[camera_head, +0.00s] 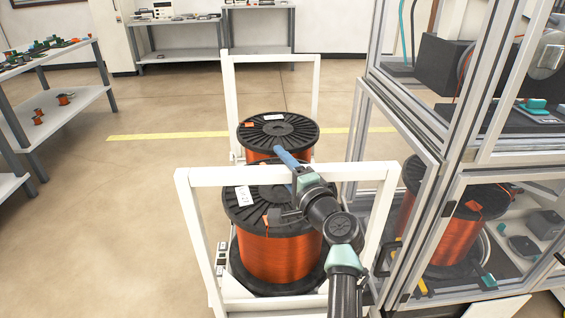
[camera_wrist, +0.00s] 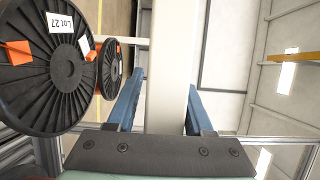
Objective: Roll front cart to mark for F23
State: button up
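The near cart (camera_head: 185,200) is a white frame with a raised handle bar (camera_head: 230,175). It carries a copper wire spool (camera_head: 270,258) with a black flange; in the wrist view its label reads LOT 27 (camera_wrist: 60,22). My gripper (camera_head: 288,160) reaches over the handle bar. In the wrist view, its blue fingers (camera_wrist: 164,80) stand on either side of the white bar (camera_wrist: 168,60), with a narrow gap at the left finger, so they look open around it. A second cart (camera_head: 228,100) with another spool (camera_head: 278,130) stands directly behind. No F23 mark is legible.
A yellow line (camera_head: 170,136) crosses the floor beyond. A glazed machine frame (camera_head: 435,165) with a spool (camera_head: 450,225) inside stands close on the right. A shelf (camera_head: 75,105) is at the left. Floor (camera_head: 130,220) left of the carts is clear. Benches (camera_head: 180,55) are at the back.

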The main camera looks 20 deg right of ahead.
jog(key=shift+o, duration=0.8)
jog(key=shift+r, duration=0.1)
jog(key=s+d+p, duration=0.1)
jog(key=s+p, duration=0.2)
jog(key=s, duration=0.9)
jog(key=shift+s+d, duration=0.25)
jog(key=shift+s, duration=0.15)
